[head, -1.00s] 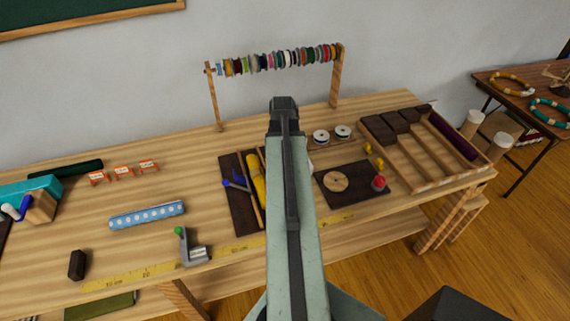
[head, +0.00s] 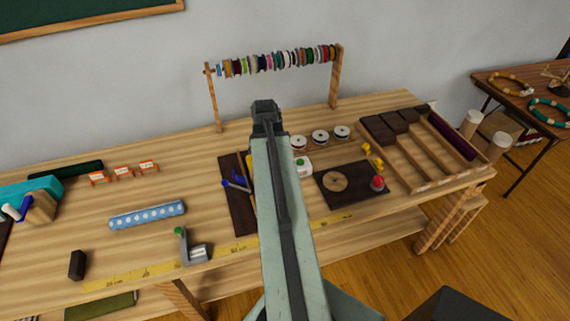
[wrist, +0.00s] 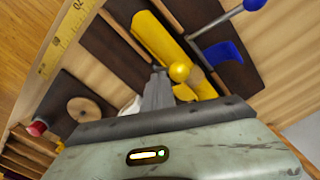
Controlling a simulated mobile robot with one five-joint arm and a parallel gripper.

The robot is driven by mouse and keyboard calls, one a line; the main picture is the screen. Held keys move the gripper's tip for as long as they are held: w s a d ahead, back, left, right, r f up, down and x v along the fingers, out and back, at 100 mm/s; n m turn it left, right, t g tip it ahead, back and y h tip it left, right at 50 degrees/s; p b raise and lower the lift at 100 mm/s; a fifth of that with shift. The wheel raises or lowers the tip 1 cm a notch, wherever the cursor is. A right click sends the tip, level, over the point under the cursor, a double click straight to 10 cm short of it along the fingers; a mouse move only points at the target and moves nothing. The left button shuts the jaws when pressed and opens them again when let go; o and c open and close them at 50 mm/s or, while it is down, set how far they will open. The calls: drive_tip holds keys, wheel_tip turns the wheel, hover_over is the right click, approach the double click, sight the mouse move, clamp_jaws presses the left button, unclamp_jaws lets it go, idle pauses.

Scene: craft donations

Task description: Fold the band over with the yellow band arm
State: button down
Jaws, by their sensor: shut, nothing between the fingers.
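The yellow band arm (wrist: 160,42) shows in the wrist view as a long yellow piece with a round yellow knob (wrist: 179,72), lying along a dark board (wrist: 100,45). My gripper (wrist: 158,74) is shut and empty, its tips just left of the knob in that view. I cannot tell whether they touch it. In the head view my arm hides the gripper and nearly all of the yellow arm. A blue part (wrist: 225,54) and a metal rod with a blue knob (wrist: 254,4) are beside the yellow arm. I cannot make out the band.
A dark board (head: 352,197) with a wooden disc and red button (head: 377,183) lies right of my arm. A spool rack (head: 338,85) stands behind. A blue dotted strip (head: 147,215) lies left.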

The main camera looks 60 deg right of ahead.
wheel_tip(320, 180, up, 9)
drive_tip(key=p, duration=0.9)
drive_tip(key=w+a+f+n+b, duration=0.1)
drive_tip(key=w+a+n, duration=0.2)
drive_tip(key=w+a, duration=0.6)
drive_tip(key=w+a+f+n+b, duration=0.25)
drive_tip(key=w+a, duration=0.25)
drive_tip(key=a, duration=0.7)
drive_tip(key=a+n, duration=0.8)
drive_tip(key=a, duration=1.1)
drive_tip(key=shift+w+f, duration=0.25)
drive_tip(key=shift+w, duration=0.2)
